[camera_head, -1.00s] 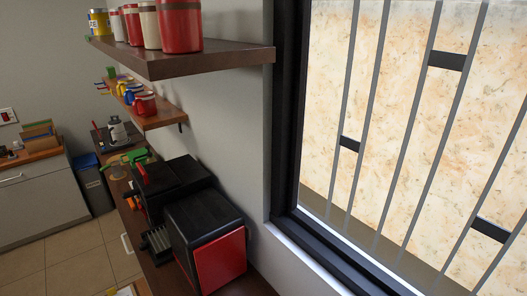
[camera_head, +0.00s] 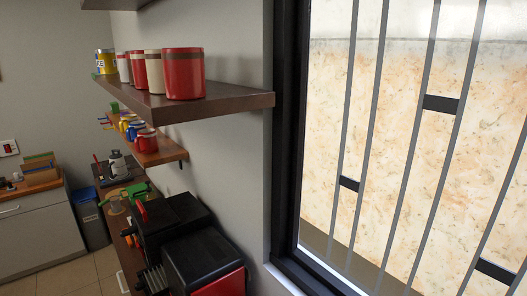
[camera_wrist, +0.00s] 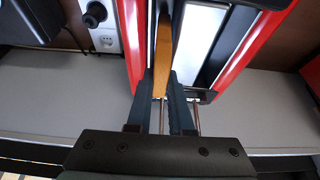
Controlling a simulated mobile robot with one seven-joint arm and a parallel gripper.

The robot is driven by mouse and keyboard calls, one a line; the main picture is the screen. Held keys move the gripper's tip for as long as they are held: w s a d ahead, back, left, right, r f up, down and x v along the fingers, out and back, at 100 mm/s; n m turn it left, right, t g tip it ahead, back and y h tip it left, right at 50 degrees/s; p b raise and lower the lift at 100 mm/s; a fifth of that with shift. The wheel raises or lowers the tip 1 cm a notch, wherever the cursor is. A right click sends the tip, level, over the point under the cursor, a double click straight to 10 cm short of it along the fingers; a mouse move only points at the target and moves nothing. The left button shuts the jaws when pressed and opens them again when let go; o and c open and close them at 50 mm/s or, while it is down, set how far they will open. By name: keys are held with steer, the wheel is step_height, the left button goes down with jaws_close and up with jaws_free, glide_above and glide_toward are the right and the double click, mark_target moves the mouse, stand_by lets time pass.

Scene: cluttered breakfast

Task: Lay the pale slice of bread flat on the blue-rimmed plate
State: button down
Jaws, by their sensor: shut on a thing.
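In the wrist view, my gripper (camera_wrist: 163,84) is shut on a thin orange-brown slab (camera_wrist: 162,52), seen edge-on and pointing away from the camera. It looks like a slice of bread with its crust edge facing me, but its faces are hidden, so I cannot tell how pale it is. The slab stands upright between red-sided, white-panelled parts of an appliance (camera_wrist: 240,50); I cannot tell whether it touches them. The blue-rimmed plate is in neither view now. My gripper does not show in the head view.
In the head view, a black appliance with a red front (camera_head: 205,262) stands beside another black appliance (camera_head: 168,222) on the counter. Above are a shelf (camera_head: 200,105) with several canisters and a lower mug shelf (camera_head: 162,155). A wall socket (camera_wrist: 106,40) shows in the wrist view.

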steer(key=shift+r+p, duration=4.45)
steer(key=shift+r, duration=0.5)
